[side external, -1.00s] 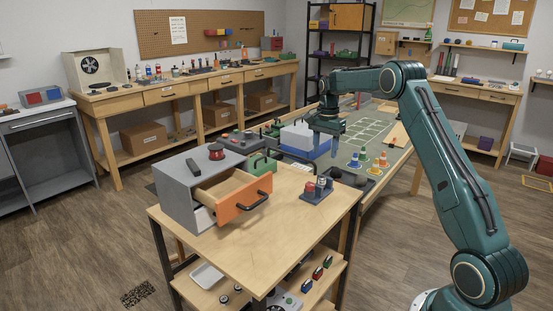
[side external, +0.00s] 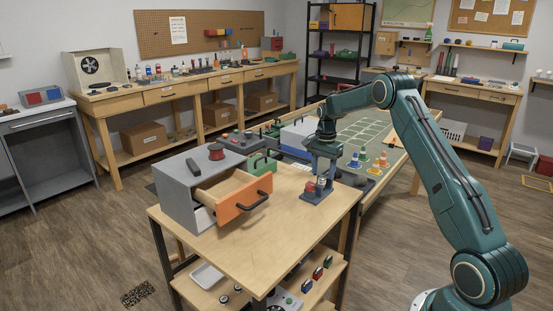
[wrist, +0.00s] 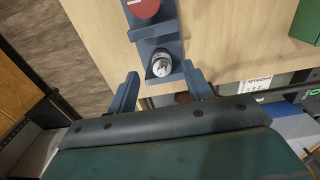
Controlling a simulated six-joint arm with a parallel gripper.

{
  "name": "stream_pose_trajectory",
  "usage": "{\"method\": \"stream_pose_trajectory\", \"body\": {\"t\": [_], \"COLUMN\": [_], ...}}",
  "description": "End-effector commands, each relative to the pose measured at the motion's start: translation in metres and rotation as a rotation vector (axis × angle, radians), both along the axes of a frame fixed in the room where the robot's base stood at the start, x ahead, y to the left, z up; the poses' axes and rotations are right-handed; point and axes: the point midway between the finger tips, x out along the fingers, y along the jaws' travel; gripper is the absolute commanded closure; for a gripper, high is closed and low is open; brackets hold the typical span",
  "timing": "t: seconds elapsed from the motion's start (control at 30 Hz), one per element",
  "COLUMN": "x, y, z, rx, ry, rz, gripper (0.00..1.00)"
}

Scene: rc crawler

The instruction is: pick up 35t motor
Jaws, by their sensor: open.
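A dark blue stand (side external: 316,197) on the wooden cart top holds two small upright motors. One has a red top (wrist: 143,8). The other is a silver can (wrist: 160,65) with a dark mark on its top; I cannot read which is the 35t motor. My gripper (wrist: 160,86) is open and empty, pointing down. In the wrist view its two fingers stand either side of the line of the silver motor, just short of it. In the side view my gripper (side external: 322,170) hangs over the stand and partly hides the motors.
A grey drawer unit (side external: 174,191) with an open orange-fronted drawer (side external: 245,198) stands left on the cart. A green box (side external: 263,163) is behind it. Small cones (side external: 382,160) stand on the track table behind right. The cart's front middle is clear.

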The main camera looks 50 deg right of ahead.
Motion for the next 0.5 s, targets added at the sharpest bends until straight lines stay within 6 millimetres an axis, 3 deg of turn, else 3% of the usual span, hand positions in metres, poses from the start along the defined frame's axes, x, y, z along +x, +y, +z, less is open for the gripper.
{"method": "stream_pose_trajectory", "body": {"t": [0.3,0.5], "x": [0.002,0.002], "y": [-0.002,-0.002], "z": [-0.035,-0.041], "rx": [0.001,0.000], "ry": [0.002,0.002], "rz": [0.000,0.000], "gripper": [0.50,0.50]}}
